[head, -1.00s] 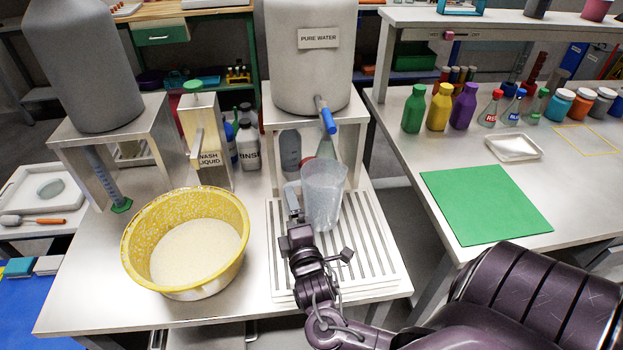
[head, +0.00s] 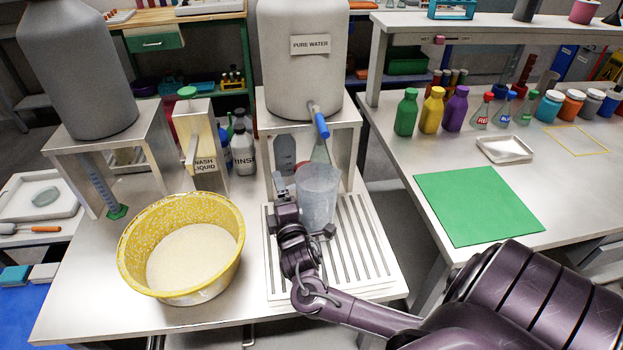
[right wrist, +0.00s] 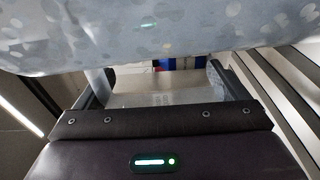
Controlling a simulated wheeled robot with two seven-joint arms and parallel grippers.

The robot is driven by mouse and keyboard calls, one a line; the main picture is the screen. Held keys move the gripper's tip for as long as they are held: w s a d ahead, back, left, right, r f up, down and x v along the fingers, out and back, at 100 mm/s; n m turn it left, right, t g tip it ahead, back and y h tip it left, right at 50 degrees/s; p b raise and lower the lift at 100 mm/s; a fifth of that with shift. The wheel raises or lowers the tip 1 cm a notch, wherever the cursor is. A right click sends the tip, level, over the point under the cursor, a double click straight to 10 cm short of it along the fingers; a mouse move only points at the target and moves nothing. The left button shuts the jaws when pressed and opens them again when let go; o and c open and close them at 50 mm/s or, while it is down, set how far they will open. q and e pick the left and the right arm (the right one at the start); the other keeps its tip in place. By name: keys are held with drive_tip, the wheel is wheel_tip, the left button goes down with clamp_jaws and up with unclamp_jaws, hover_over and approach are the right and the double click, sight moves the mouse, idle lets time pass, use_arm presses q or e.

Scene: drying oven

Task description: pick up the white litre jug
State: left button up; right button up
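The white litre jug (head: 318,197) is a translucent, pale cup-like vessel standing upright on the ribbed drain board below the pure water tap. My right gripper (head: 308,224) is at the near side of the jug, low down, with its two fingers apart. The jug's handle side, at the left, is mostly hidden by the gripper. In the right wrist view the jug's pale speckled wall (right wrist: 160,35) fills the top, and the open fingers of the gripper (right wrist: 160,88) stand wide apart. Whether they touch the jug cannot be told. My left gripper is not in view.
A yellow basin (head: 130,237) of pale contents stands left of the drain board (head: 355,265). The pure water tank (head: 303,65) and its blue-handled tap (head: 320,124) are above and behind the jug. A wash liquid box (head: 203,150) stands behind the basin.

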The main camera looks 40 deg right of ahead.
drive_tip(key=c, duration=0.9)
drive_tip(key=shift+r, duration=0.15)
drive_tip(key=c, duration=0.4)
drive_tip(key=shift+r, duration=0.1)
